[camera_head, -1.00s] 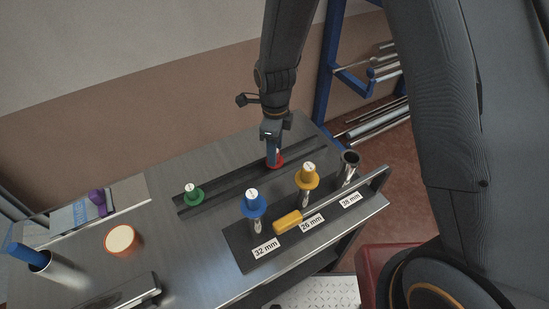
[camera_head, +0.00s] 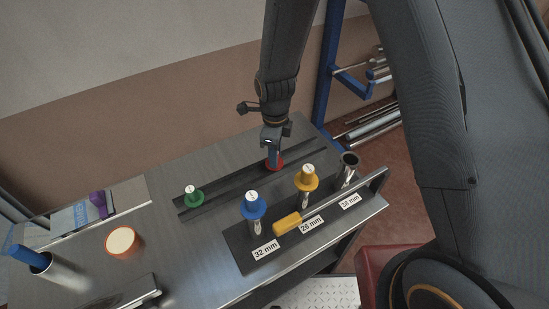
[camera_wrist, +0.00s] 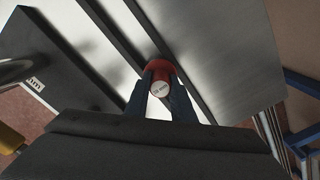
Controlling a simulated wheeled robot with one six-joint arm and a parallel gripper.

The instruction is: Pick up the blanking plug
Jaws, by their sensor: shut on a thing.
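A red blanking plug (camera_head: 275,163) with a wide flange is at the right part of the dark rail on the bench. My gripper (camera_head: 272,152) comes down on it from above and is shut on it. In the wrist view the red plug (camera_wrist: 160,78) sits between the two fingers of my gripper (camera_wrist: 160,92), its pale labelled end facing the camera; the label is too small to read surely. The plug's flange appears at or very near the rail; I cannot tell whether it touches.
A green plug (camera_head: 194,197) sits on the rail's left part. Blue (camera_head: 253,206) and yellow (camera_head: 307,179) plugs top tubes at the front rack, beside an open tube (camera_head: 349,160). A yellow-handled tool (camera_head: 288,223) lies there.

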